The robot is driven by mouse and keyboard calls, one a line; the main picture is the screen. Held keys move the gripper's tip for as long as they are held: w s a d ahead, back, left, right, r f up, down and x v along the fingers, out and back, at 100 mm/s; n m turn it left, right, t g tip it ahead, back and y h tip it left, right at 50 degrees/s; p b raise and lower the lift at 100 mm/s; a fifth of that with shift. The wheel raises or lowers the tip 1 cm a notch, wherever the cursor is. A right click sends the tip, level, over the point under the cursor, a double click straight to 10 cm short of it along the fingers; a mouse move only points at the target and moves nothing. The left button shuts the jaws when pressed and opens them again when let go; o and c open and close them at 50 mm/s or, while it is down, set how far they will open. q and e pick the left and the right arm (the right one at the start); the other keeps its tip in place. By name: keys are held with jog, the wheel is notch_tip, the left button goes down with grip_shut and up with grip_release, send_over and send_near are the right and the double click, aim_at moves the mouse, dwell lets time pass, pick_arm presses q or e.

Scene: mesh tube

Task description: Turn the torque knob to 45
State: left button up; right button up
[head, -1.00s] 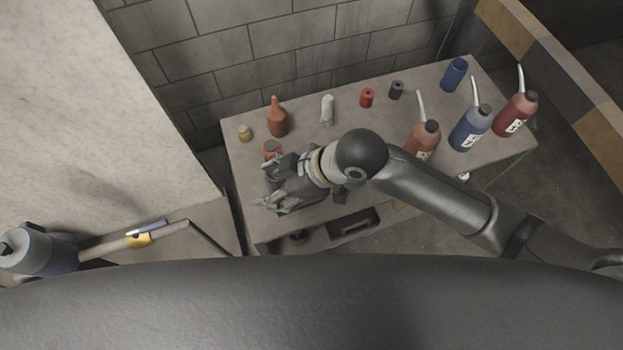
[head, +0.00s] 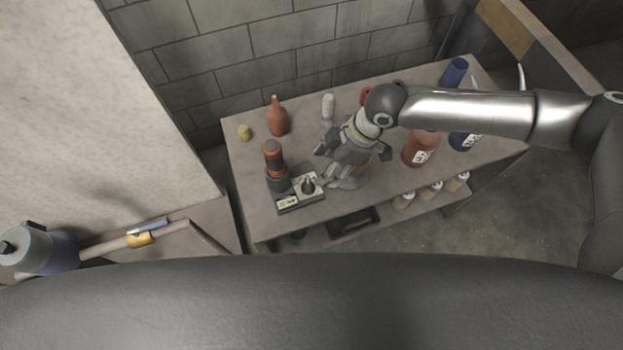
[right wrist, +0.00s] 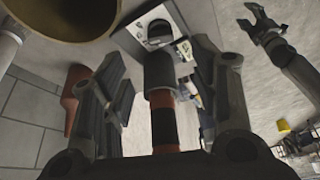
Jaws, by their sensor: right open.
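A small device with a pale panel (head: 288,203) sits near the table's front left. A black knob (head: 308,187) stands on the panel; its setting is too small to read. An upright black and orange cylinder (head: 273,155) rises behind the panel. My right gripper (head: 326,164) is open and empty, just right of the knob. In the right wrist view, the cylinder (right wrist: 162,100) appears between the spread fingers in the picture, with the knob (right wrist: 157,32) beyond it; I see no contact. A grey arm end, probably my left gripper (right wrist: 258,22), shows at upper right, its jaw state unclear.
An orange bottle (head: 278,118), a yellow cap (head: 245,132) and a white tube (head: 328,106) stand at the back of the table. Orange and blue bottles (head: 419,148) stand to the right, near my right arm. Bare tabletop (head: 240,185) lies left of the device.

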aim_at(309, 185)
jog(key=p+x, duration=0.1)
jog(key=x, duration=0.8)
jog(key=shift+a+f, duration=0.15)
jog(key=shift+f, duration=0.2)
jog(key=shift+c, duration=0.5)
jog(key=shift+r, duration=0.1)
jog(key=c, duration=0.9)
